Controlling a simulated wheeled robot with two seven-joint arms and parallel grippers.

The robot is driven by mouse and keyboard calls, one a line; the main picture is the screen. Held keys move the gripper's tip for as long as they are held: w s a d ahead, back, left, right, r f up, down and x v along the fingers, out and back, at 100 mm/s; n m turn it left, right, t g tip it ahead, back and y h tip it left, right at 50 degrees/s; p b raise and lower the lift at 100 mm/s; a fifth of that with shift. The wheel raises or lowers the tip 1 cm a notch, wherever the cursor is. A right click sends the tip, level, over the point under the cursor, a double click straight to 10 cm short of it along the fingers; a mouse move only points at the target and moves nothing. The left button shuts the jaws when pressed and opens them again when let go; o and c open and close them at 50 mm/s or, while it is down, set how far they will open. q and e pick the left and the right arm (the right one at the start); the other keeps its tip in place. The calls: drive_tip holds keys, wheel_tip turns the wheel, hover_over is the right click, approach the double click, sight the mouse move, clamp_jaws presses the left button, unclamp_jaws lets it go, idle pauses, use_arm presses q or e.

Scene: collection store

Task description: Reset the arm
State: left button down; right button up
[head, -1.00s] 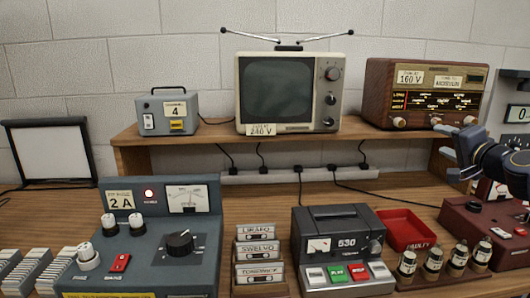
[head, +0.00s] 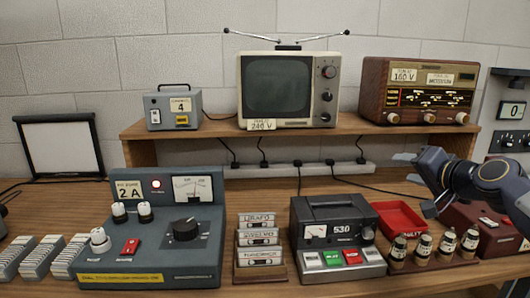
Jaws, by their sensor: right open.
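My right gripper (head: 416,182) reaches in from the right edge in the head view. It is open and its jaws point left, with nothing seen between them. It hangs in the air in front of the shelf, above the red tray and the small bottles. My left gripper is not in view.
Below the right gripper are a red tray (head: 399,209), several small bottles (head: 422,249) and a dark red box (head: 484,232). A cassette player (head: 336,215), a cassette rack (head: 262,274) and a grey power unit (head: 150,262) stand left. A television (head: 288,88) and radio (head: 418,92) sit on the shelf.

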drive_tip(key=s+a+f+n+g, duration=0.2)
drive_tip(key=s+a+f+g, duration=0.15)
drive_tip(key=s+f, duration=0.6)
drive_tip(key=s+a+f+n+g, duration=0.2)
drive_tip(key=s+a+f, duration=0.35)
drive_tip(key=s, duration=0.75)
drive_tip(key=s+a+f+n+g, duration=0.2)
drive_tip(key=s+a+f+g, duration=0.1)
drive_tip(key=s+f, duration=0.75)
wheel_tip(320, 180, up, 14)
drive_tip(key=s+p, duration=0.1)
drive_tip(key=p, duration=1.3)
drive_tip(key=shift+y, duration=0.4)
